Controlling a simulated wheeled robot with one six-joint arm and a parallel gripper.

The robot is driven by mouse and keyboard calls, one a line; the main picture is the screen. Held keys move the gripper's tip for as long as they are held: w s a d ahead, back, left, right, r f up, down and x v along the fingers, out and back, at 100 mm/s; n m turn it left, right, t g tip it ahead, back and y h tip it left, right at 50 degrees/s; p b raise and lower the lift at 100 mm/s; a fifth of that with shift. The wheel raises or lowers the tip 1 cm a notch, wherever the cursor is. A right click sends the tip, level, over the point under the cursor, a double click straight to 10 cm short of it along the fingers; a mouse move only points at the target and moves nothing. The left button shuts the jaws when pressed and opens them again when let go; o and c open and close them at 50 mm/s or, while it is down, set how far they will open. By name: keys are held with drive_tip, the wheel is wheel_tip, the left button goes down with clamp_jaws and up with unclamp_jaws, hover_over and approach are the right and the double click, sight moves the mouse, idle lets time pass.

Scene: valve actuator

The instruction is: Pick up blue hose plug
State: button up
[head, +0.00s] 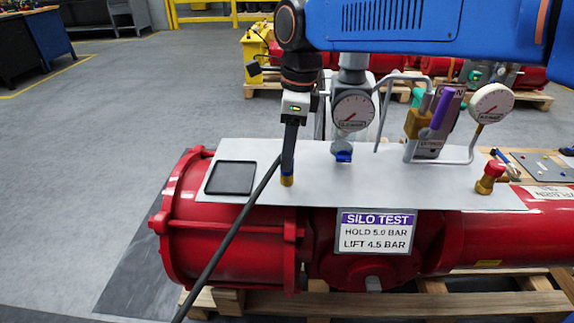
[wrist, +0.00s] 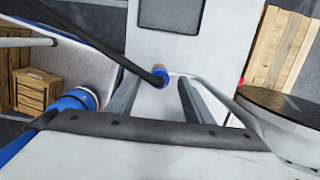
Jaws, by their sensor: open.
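The blue hose plug (wrist: 160,77) is a small round fitting with a blue collar and a brass-coloured end, at the end of a black hose. In the wrist view it lies between the two spread fingers of my gripper (wrist: 158,92), with gaps showing on both sides. In the head view my gripper (head: 289,150) points straight down over the grey plate. A brass-coloured end (head: 287,181) shows just below the fingers at the plate. The blue collar is mostly hidden there by the fingers.
The black hose (head: 228,238) runs down to the lower left. A dark square tray (head: 231,178) lies on the grey plate (head: 260,150). A pressure gauge (head: 353,111) stands close on the right, with bent pipes beyond. A sign (head: 375,232) hangs on the red actuator body (head: 225,222).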

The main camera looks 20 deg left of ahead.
drive_tip(key=shift+a+f, duration=0.1)
drive_tip(key=shift+f, duration=0.7)
clamp_jaws()
drive_tip(key=shift+r, duration=0.15)
